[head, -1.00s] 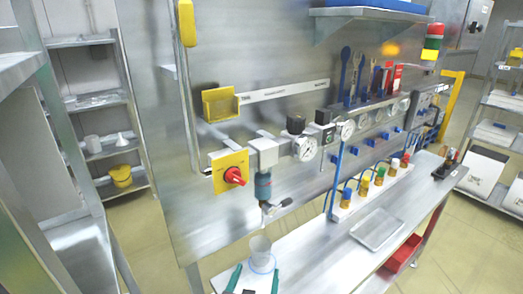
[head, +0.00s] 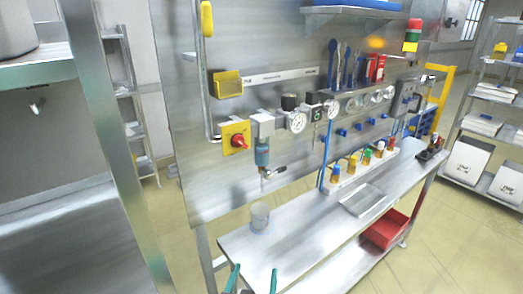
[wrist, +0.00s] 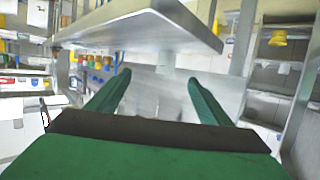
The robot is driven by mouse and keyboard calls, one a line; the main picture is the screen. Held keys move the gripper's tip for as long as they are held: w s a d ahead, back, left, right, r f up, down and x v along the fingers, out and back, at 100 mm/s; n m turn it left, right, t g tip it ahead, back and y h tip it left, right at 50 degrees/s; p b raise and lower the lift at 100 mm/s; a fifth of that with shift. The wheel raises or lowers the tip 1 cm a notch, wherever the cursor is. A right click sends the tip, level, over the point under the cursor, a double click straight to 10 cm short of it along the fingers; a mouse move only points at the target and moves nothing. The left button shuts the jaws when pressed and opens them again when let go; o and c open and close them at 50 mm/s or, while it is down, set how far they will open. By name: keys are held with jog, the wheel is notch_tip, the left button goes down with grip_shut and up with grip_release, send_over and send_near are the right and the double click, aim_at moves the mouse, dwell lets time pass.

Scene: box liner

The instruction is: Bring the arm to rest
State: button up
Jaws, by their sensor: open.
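My gripper (head: 252,280) shows at the bottom edge of the head view, its two green fingers apart with nothing between them. In the wrist view the green fingers (wrist: 158,95) are also spread and empty. The gripper is in front of the steel bench (head: 290,262), apart from the clear cup (head: 260,217) that stands on the bench's left end. Most of my arm is out of view.
A metal slab edge (wrist: 150,25) lies close above the fingers in the wrist view. A steel shelf unit (head: 95,130) stands at the left. A red bin (head: 385,230) sits under the bench. Open floor (head: 430,235) lies at the right.

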jog(key=s+f+n+y, duration=0.1)
jog(key=s+f, duration=0.5)
jog(key=s, duration=0.3)
jog(key=s+f+n+y, duration=0.1)
jog(key=s+f, duration=0.5)
jog(key=s, duration=0.3)
jog(key=s+d+r+t, duration=0.1)
jog(key=s+d+r, duration=0.1)
jog(key=s, duration=1.6)
